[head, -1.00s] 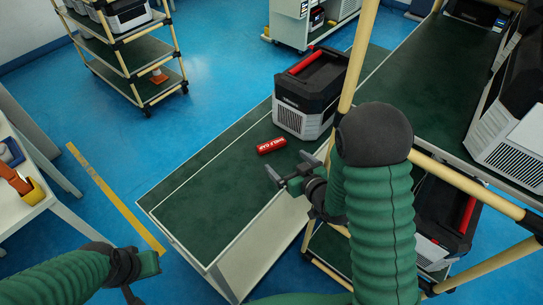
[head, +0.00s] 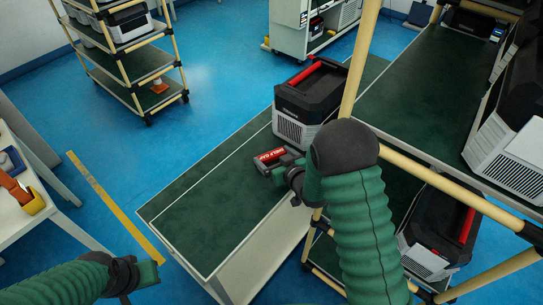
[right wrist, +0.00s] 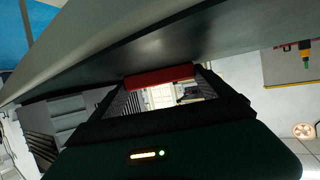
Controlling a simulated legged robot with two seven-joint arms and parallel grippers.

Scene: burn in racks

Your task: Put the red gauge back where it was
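The red gauge (head: 268,158), a short red bar with white lettering, lies on the green top of the low bench (head: 205,205), in front of a black and grey machine with a red handle (head: 312,92). My right gripper (head: 281,163) is at the gauge, its fingers apart near the two ends. In the right wrist view the gauge (right wrist: 160,76) spans the gap at the fingertips; I cannot tell whether they touch it. My left gripper (head: 139,284) is low at the left, away from the bench, its fingers apart and empty.
A rack with tan poles (head: 362,50) and green shelves stands at the right, close to my right arm. A shelf cart (head: 135,70) stands at the back left. A white table (head: 20,218) with coloured items is at the left. The bench's near end is clear.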

